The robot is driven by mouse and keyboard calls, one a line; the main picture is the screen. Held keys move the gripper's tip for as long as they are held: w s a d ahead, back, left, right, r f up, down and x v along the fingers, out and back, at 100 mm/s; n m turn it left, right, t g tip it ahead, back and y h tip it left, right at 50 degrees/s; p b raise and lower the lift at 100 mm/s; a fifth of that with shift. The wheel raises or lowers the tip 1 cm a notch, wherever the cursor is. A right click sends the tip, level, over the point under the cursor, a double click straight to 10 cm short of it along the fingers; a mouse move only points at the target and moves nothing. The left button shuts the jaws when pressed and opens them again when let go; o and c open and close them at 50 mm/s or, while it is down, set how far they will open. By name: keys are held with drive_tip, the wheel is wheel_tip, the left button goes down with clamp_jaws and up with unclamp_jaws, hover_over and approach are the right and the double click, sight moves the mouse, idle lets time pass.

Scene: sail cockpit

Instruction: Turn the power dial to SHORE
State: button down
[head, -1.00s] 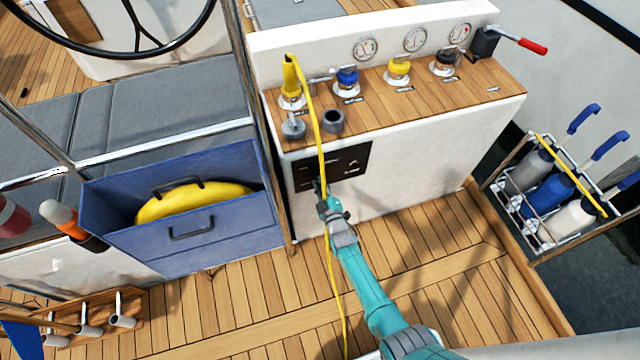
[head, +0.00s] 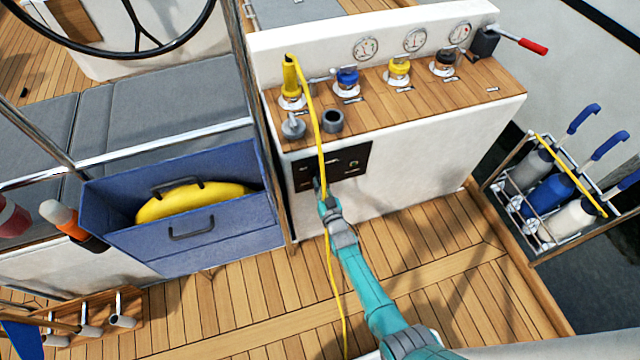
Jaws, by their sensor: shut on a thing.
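The black power panel (head: 345,160) is set in the front of the white console, below its wooden top. Small pale marks and a small greenish spot show on the panel's right half. My gripper (head: 317,186) is at the lower left part of the panel, shut on what seems to be the power dial. The dial itself is hidden behind the gripper and too small to make out. I cannot read the SHORE label or the dial's setting.
A yellow cable (head: 320,125) hangs from the yellow plug (head: 290,78) past my gripper to the deck. A blue bin (head: 190,240) with a yellow coil stands left. A bottle rack (head: 560,195) stands right. Deck before the console is clear.

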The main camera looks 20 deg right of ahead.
drive_tip(key=shift+m, duration=4.2)
drive_tip(key=c, duration=1.2)
unclamp_jaws()
drive_tip(key=shift+s, duration=0.1)
drive_tip(key=s, duration=1.1)
drive_tip(key=shift+s, duration=0.4)
